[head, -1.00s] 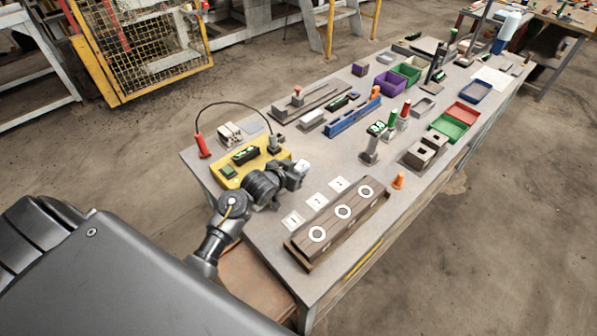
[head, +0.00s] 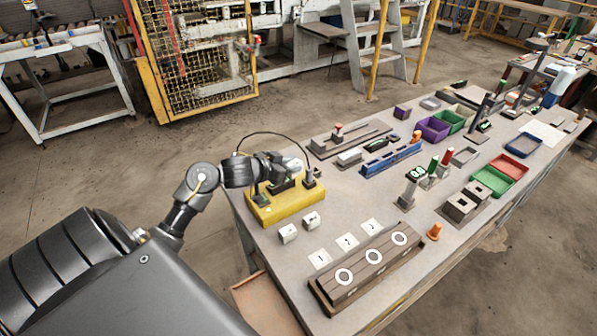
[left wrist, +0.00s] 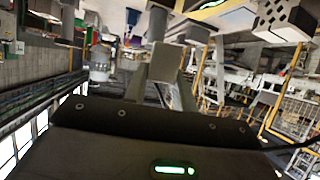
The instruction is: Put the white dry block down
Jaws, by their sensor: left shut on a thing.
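My left gripper (head: 294,168) is at the far side of the yellow station (head: 287,209) in the head view. It is shut on a small white block (head: 296,163), mostly hidden by the fingers and wrist. In the left wrist view a pale grey piece (left wrist: 165,63) shows at the gripper; I cannot tell whether it is finger or block. My right gripper is not in view.
Numbered white cards (head: 346,241) lie before a brown wooden block with ringed holes (head: 362,271). Blue rail (head: 390,160), signal posts (head: 411,185) and coloured bins (head: 492,180) stand farther right. A cable arches behind my gripper. Bare table lies between the cards and the rail.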

